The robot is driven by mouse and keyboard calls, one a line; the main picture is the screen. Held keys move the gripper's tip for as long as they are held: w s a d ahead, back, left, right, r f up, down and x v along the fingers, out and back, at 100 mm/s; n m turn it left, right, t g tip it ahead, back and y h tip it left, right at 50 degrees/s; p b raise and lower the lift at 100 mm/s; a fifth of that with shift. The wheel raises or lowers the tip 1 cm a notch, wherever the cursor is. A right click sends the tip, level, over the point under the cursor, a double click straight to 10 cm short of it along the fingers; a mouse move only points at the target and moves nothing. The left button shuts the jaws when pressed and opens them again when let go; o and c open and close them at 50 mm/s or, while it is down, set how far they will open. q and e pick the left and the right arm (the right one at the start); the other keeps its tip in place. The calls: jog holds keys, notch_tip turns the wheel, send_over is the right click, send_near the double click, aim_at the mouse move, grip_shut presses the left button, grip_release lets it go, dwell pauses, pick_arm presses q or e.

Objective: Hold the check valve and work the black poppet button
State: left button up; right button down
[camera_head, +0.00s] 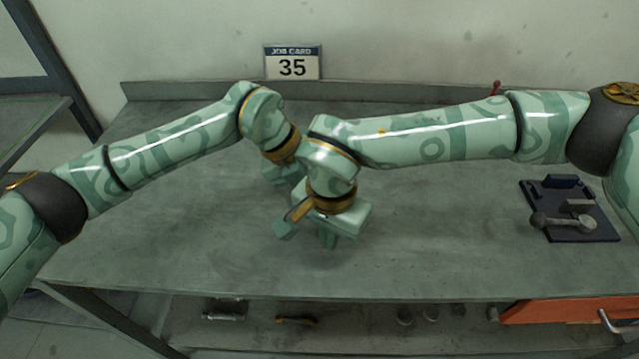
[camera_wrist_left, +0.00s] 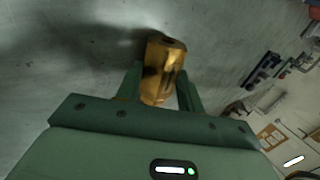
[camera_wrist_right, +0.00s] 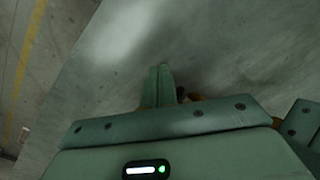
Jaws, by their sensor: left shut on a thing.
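The brass check valve (camera_wrist_left: 163,68) stands between the two fingers of my left gripper (camera_wrist_left: 160,88) in the left wrist view, with the fingers shut on its sides. My right gripper (camera_head: 328,240) points down in front of the left one in the head view. In the right wrist view its fingers (camera_wrist_right: 159,86) are together and look empty. A small dark piece (camera_wrist_right: 180,92) and a bit of brass show just right of these fingertips, mostly hidden behind the gripper body. I cannot tell whether they touch. The black poppet button is not clearly seen.
The grey bench top (camera_head: 440,230) is clear around both grippers. A dark fixture board (camera_head: 575,235) with a metal handle lies at the far right. A job card (camera_head: 292,63) reading 35 stands at the back. An orange drawer (camera_head: 560,310) is below the bench.

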aim_at(331, 262)
jog(key=shift+f, duration=0.1)
dwell(0.3)
jog(key=shift+s+d+f, duration=0.1)
jog(key=shift+s, duration=0.65)
jog(key=shift+s+d+f, duration=0.1)
jog(key=shift+s, duration=0.65)
jog(key=shift+w+a+r, duration=0.1)
jog(key=shift+w+r, duration=0.05)
jog(key=shift+r, duration=3.6)
